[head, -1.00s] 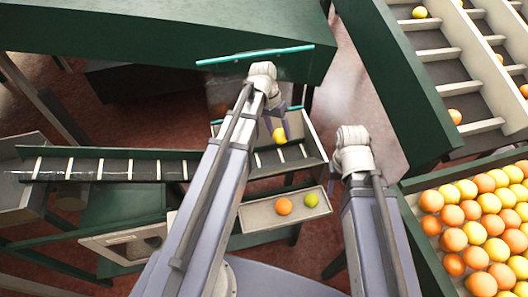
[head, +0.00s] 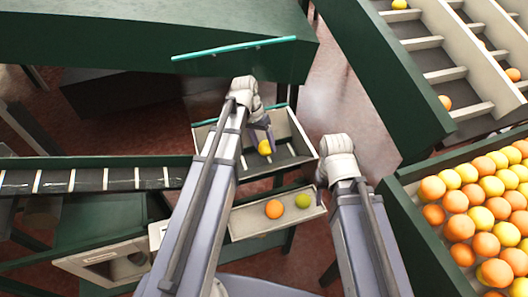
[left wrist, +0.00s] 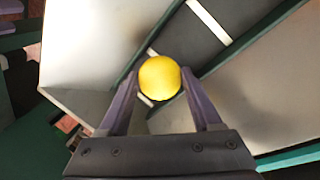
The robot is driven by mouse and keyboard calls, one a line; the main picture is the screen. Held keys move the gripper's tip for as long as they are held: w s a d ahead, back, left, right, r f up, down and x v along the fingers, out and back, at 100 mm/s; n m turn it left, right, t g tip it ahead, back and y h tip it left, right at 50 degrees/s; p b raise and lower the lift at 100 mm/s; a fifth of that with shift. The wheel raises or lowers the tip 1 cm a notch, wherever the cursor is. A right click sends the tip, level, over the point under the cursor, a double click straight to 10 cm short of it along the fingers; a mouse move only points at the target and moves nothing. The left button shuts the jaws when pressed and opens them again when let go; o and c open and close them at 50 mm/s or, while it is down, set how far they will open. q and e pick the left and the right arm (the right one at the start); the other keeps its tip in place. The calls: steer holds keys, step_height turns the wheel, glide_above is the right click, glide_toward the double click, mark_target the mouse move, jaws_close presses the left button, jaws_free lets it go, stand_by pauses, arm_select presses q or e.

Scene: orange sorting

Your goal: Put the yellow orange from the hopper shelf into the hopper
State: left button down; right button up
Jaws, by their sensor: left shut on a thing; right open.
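The yellow orange (head: 264,147) is between the fingers of my left gripper (head: 262,137). In the left wrist view the same yellow orange (left wrist: 160,78) is held at the fingertips of my shut left gripper (left wrist: 160,90). It is over the hopper (head: 296,128), a pale-walled box with a dark slatted floor; its height above the floor is hard to tell. The hopper shelf (head: 243,226) in front holds an orange fruit (head: 274,209) and a yellow-green fruit (head: 303,200). My right gripper (head: 322,184) is beside the shelf's right end, empty, its fingers mostly hidden by the wrist.
A slatted conveyor (head: 90,180) runs into the hopper from the left. A green machine with a teal bar (head: 235,48) stands behind. A crate full of oranges and yellow fruit (head: 415,207) and sloped lanes (head: 430,78) are at the right. Floor shows between hopper and lanes.

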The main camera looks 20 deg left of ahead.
arm_select(q)
step_height(320, 180, down, 3)
steer(key=shift+f+b, duration=0.1)
steer(key=shift+b, duration=1.05)
steer(key=shift+c, duration=0.4)
jaws_free()
steer(key=s+p+v, duration=0.1)
steer(key=p+v, duration=1.1)
steer(key=y, duration=0.2)
glide_above(264, 150)
steer(key=s+d, duration=0.5)
steer(key=shift+d+f+m, duration=0.1)
steer(key=shift+f+m, duration=0.1)
steer(key=shift+m, duration=0.2)
steer(key=s+d+y, duration=0.2)
steer(key=s+d, duration=0.3)
steer(key=s, duration=0.2)
steer(key=shift+d+m+y, duration=0.2)
steer(key=shift+m+y, duration=0.1)
steer(key=shift+m, duration=0.1)
